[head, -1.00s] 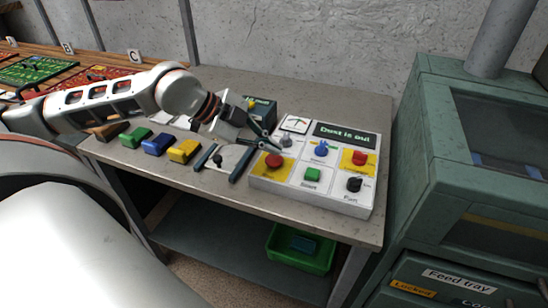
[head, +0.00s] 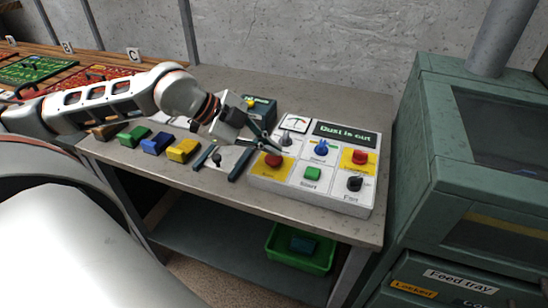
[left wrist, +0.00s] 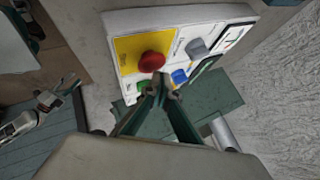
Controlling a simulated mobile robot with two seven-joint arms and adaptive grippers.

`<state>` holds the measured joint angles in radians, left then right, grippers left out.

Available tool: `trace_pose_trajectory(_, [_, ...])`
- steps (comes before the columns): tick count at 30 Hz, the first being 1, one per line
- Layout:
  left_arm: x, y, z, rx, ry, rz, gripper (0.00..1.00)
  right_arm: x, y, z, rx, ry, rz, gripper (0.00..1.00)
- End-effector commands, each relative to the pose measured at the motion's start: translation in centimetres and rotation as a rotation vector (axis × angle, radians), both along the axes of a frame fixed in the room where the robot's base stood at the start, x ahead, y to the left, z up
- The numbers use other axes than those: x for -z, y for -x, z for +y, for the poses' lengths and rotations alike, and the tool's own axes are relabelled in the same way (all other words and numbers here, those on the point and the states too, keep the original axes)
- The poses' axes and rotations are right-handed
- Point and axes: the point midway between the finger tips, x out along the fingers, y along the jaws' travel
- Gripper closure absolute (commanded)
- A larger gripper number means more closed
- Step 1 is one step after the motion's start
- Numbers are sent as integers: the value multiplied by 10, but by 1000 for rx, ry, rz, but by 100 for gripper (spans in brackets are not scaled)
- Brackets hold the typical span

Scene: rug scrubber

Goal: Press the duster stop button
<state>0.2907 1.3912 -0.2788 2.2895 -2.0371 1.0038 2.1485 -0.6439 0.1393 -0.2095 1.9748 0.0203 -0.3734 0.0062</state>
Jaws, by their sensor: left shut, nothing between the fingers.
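The white control panel (head: 285,181) lies on the bench. It has a red button on a yellow patch (head: 273,160) at left, another red button (head: 360,157) at right, a green button (head: 313,173), a blue knob (head: 321,147) and a black knob (head: 354,184). The small button labels are too blurred to read. My left gripper (head: 266,146) is shut and empty at the panel's left side, near the left red button. In the left wrist view the fingertips (left wrist: 160,84) appear just below a red button (left wrist: 152,62); contact cannot be told.
The panel's display (head: 345,134) reads "Dust is out". Green, blue and yellow blocks (head: 183,150) lie left of the panel, with a dark-barred fixture (head: 238,165) between. A green machine (head: 455,150) stands at right. A green bin (head: 300,258) sits below.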

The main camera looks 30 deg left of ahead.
Motion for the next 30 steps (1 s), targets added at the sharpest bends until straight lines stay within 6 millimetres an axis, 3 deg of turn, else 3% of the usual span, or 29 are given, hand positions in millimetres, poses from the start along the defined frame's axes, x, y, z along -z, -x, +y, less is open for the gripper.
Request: trace_pose_trajectory(30, [9,0,0,0,-1,1,100,8,3,0,0,0,7,60])
